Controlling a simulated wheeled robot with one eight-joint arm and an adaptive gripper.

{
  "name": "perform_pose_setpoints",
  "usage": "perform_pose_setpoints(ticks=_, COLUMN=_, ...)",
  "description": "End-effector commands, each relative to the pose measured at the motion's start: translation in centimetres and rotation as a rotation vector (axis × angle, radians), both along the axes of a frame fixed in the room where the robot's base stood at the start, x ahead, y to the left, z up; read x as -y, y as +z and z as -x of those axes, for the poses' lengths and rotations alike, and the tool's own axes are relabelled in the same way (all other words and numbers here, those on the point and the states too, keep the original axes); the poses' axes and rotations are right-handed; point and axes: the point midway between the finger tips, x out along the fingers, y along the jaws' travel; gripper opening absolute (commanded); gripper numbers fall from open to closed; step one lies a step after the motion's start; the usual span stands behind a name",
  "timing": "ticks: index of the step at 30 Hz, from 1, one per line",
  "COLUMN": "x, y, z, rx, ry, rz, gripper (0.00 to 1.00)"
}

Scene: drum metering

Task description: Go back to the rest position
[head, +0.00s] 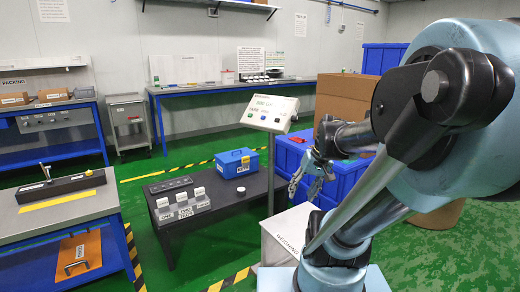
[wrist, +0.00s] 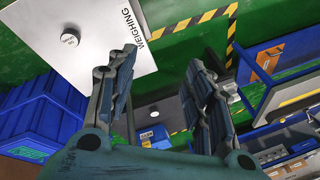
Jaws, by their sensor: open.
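My gripper (head: 311,182) is in the middle right of the head view, at the end of my arm, raised near the white weighing stand. In the wrist view its two fingers (wrist: 162,62) are spread apart with nothing between them. The weighing platform (wrist: 105,22), a white plate marked WEIGHING, lies left of and beyond the fingers. My arm hides part of the stand in the head view.
A low dark table (head: 215,205) holds a blue toolbox (head: 237,163) and several labelled white blocks. A tilted display (head: 269,112) stands on a post behind the gripper. Blue crates (head: 345,192) and a cardboard box (head: 344,97) are close by. Green floor shows at left.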

Motion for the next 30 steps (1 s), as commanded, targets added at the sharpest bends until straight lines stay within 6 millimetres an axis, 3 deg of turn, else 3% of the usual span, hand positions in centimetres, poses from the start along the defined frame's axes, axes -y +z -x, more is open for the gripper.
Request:
perform_pose_setpoints(ticks=6, x=1.8, y=-2.3, z=3.7, rx=-0.016, ry=-0.019, rz=0.127, gripper=0.47)
perform_pose_setpoints(ticks=12, x=3.5, y=-3.8, z=5.9, rx=-0.017, ry=-0.036, rz=0.224, gripper=0.47)
perform_pose_setpoints(ticks=30, x=4.5, y=-4.5, z=6.9, rx=-0.015, ry=-0.048, rz=0.271, gripper=0.47)
